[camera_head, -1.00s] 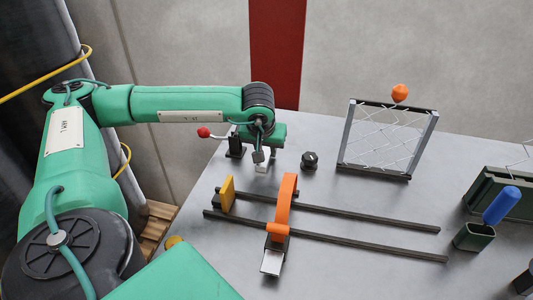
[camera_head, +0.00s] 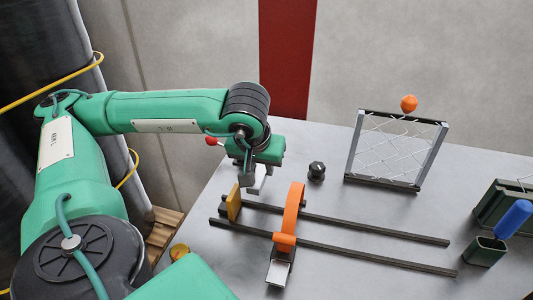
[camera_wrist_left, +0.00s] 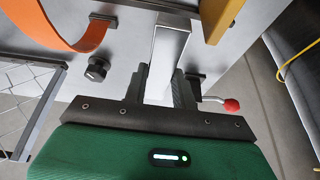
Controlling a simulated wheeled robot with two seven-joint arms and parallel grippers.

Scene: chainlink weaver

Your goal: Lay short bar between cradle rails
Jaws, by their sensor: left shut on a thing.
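My left gripper (camera_head: 253,178) is shut on a pale silver short bar (camera_head: 258,181), just behind the left end of the cradle rails. In the left wrist view the bar (camera_wrist_left: 167,55) sits between the two dark fingers (camera_wrist_left: 160,88) and runs away from the palm. The cradle rails are two dark parallel bars on the table, a rear rail (camera_head: 370,226) and a front rail (camera_head: 370,253). The held bar appears above the table, though its exact height is unclear. My right gripper is not in view.
A yellow block (camera_head: 234,203) stands at the rails' left end. An orange arched strap (camera_head: 292,212) crosses the rails. A black knob (camera_head: 316,171), a wire-mesh frame (camera_head: 395,150) and a green cup with a blue handle (camera_head: 484,250) stand on the table (camera_head: 340,205).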

